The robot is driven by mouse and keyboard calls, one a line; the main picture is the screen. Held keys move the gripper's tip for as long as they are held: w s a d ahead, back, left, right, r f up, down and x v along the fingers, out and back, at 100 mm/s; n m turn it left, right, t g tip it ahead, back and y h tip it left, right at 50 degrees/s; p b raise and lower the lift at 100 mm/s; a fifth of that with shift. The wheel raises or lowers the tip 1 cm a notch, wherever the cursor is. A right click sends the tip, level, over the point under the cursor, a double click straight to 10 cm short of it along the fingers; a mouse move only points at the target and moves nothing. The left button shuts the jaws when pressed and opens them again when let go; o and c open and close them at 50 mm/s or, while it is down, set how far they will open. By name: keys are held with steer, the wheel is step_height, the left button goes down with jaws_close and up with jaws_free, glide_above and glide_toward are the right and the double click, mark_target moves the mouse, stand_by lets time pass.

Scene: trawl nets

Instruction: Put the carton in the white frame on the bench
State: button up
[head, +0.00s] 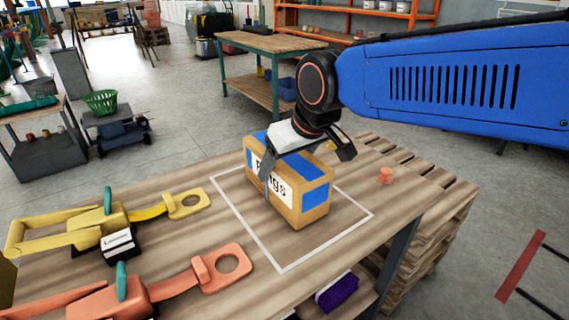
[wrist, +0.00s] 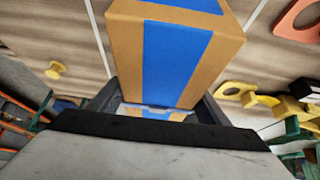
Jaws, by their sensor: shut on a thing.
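The carton (head: 311,203) is brown cardboard with blue bands and a white label with dark lettering. It stands upright on the bench (head: 185,240), or very close above it, within the white frame outline (head: 325,239). I cannot tell whether its base touches the wood. My gripper (head: 309,165) comes down from above and is shut on the carton, with a finger on each side. In the wrist view the carton (wrist: 176,55) fills the middle between the fingers, and part of the frame line shows on either side.
Yellow (head: 110,219) and orange (head: 217,278) clamp-like tools with ring ends lie left of the frame. A small pink knob (head: 386,175) sits to its right. Stacked pallets (head: 436,228) stand against the bench's right side. Purple material (head: 338,291) lies on the shelf below.

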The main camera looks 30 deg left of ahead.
steer(key=o, duration=2)
steer(key=shift+f, duration=0.15)
steer(key=shift+o, duration=0.2)
steer(key=v, duration=1.2)
steer(key=shift+r, duration=0.25)
